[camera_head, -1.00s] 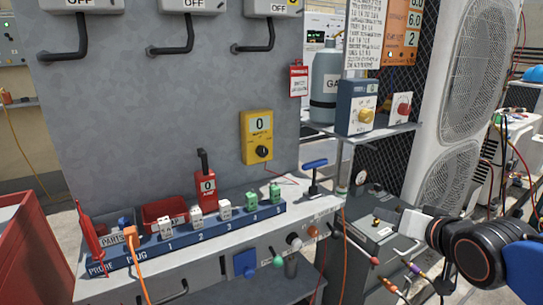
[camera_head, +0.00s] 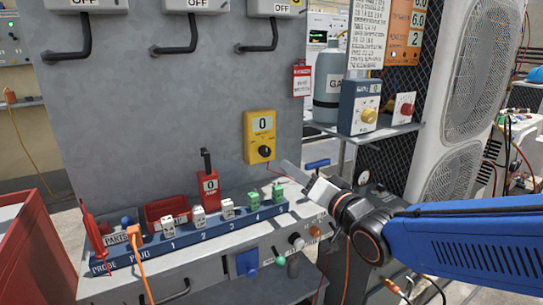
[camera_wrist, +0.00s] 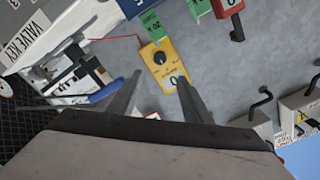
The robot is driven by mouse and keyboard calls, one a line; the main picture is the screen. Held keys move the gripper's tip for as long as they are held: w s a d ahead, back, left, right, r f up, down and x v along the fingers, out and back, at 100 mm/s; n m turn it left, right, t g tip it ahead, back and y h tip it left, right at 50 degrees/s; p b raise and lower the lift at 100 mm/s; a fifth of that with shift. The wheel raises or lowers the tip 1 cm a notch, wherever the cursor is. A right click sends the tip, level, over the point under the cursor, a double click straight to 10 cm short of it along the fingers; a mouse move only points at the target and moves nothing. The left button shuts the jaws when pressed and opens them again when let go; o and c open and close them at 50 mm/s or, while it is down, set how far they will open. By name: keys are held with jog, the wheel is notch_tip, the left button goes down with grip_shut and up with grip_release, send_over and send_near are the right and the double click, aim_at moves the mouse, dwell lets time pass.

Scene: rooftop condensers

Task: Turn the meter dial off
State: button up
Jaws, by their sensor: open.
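The yellow meter (camera_head: 259,122) is mounted upright on the grey panel, with a display that shows 0. Its round black dial (camera_head: 265,151) is on the lower part of its face. The meter also shows in the wrist view (camera_wrist: 172,72), turned over, with its dial (camera_wrist: 160,58) in plain sight beyond and between my fingers. My gripper (camera_head: 285,168) is open and empty, to the lower right of the meter and apart from it. In the wrist view, its two fingers (camera_wrist: 160,80) point toward the meter. The dial's pointer mark is too small to read.
A blue-handled valve key (camera_wrist: 100,92) is near my gripper. A gas bottle (camera_head: 328,85) and a blue box with a yellow knob (camera_head: 358,105) stand on the right shelf.

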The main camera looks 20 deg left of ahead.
aim_at(267, 152)
jog(key=x, duration=1.3)
jog(key=shift+w+a, duration=0.1)
jog(key=shift+w, duration=0.1)
jog(key=c, duration=1.1)
